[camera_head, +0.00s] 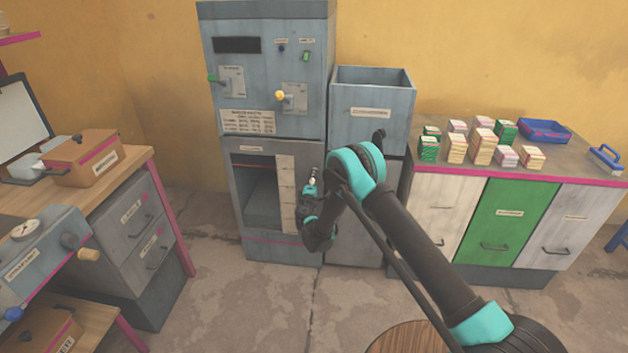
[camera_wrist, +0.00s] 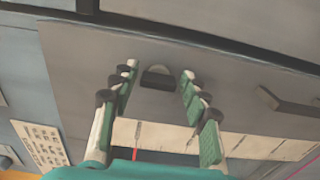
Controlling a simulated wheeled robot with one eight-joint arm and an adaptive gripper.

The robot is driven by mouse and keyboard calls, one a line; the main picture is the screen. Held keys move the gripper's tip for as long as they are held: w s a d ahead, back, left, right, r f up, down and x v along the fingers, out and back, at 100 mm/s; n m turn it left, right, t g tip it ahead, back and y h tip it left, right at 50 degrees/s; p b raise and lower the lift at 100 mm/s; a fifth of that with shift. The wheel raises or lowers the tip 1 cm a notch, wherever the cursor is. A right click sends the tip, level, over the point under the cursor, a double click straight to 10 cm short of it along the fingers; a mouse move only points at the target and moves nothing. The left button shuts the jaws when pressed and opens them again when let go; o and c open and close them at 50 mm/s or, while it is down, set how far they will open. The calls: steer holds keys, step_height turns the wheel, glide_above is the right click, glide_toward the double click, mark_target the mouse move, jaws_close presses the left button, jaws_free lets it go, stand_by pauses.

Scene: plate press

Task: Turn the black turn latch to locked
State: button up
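In the wrist view a small dark piece on a rounded grey base, which looks like the black turn latch (camera_wrist: 158,78), sits on a grey panel (camera_wrist: 75,60). My gripper (camera_wrist: 157,80) is open, with one finger on each side of the latch. Gaps show between the latch and both fingers, and I cannot tell any contact. In the head view my gripper (camera_head: 313,181) is in front of the right side of the grey press cabinet (camera_head: 229,190), by its lower opening. The latch cannot be made out there.
A dark bar handle (camera_wrist: 290,104) is on the right in the wrist view. A cream strip (camera_head: 286,185) stands beside the cabinet opening. A grey bin (camera_head: 371,125) adjoins the cabinet. A workbench (camera_head: 137,165) is on the left; the floor between is clear.

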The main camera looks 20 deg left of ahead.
steer(key=shift+o, duration=0.6)
steer(key=shift+s, duration=0.1)
steer(key=v, duration=0.7)
steer(key=shift+s, duration=0.2)
